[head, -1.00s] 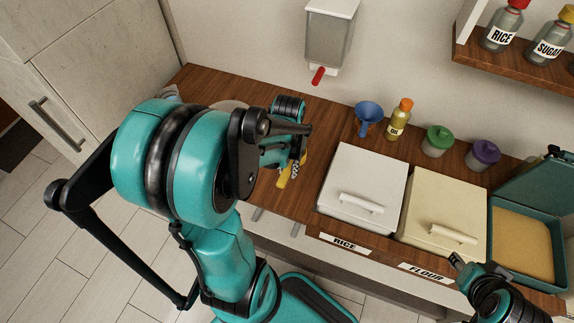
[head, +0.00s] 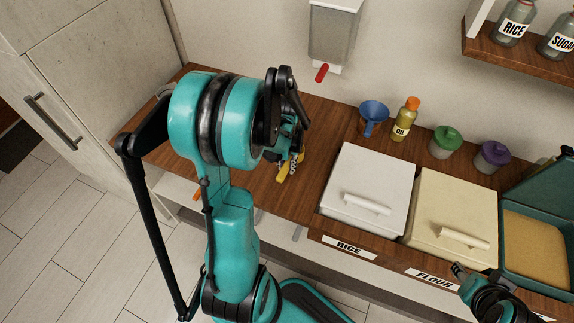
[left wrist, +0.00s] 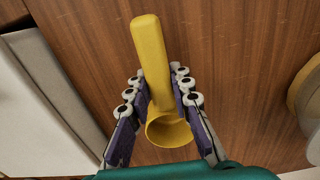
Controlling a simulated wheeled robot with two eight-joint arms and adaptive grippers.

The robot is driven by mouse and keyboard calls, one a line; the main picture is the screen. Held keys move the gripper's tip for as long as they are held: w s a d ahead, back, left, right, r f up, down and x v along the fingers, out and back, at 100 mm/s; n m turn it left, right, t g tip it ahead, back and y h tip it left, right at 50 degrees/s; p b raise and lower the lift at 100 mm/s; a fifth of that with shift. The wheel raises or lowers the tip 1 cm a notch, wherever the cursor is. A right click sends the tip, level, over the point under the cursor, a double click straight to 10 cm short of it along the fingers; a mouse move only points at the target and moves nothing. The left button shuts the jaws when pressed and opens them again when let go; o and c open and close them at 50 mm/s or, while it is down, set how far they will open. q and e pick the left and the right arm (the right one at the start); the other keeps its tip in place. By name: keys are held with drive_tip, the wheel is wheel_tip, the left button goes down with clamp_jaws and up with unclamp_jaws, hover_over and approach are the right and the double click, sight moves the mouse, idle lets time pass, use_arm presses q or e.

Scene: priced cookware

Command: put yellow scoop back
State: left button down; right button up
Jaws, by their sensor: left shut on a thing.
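The yellow scoop (left wrist: 152,65) is in my left gripper (left wrist: 160,108), between its purple-padded fingers in the left wrist view. Its handle points away from the gripper, and its hollow round cup sits between the fingers. In the head view the left gripper (head: 291,160) is over the wooden counter, left of the white RICE bin, with a bit of the yellow scoop (head: 283,172) showing. My arm hides part of it. My right gripper (head: 464,276) is at the lower right, near the FLOUR label; its finger opening is unclear.
The RICE bin (head: 372,180) and cream FLOUR bin (head: 450,205) have closed lids. A teal bin (head: 508,269) stands open with tan contents. The wooden counter (head: 310,203) is clear left of the RICE bin.

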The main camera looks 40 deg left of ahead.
sight(287, 163)
use_arm(q)
drive_tip(key=shift+f, duration=0.15)
drive_tip(key=c, duration=1.3)
unclamp_jaws()
drive_tip(key=shift+c, duration=0.2)
drive_tip(key=shift+r, duration=0.2)
wheel_tip(287, 163, up, 11)
drive_tip(key=p, duration=0.5)
drive_tip(key=s+d+r+m+t, duration=0.1)
drive_tip(key=s+d+r+t, duration=0.1)
drive_tip(key=d, duration=0.7)
drive_tip(key=s+d+r+m+t, duration=0.2)
drive_tip(key=d+r+t, duration=0.3)
drive_tip(key=d, duration=0.5)
drive_tip(key=shift+s+r+m, duration=0.3)
drive_tip(key=shift+s+r, duration=0.05)
drive_tip(key=shift+r, duration=0.6)
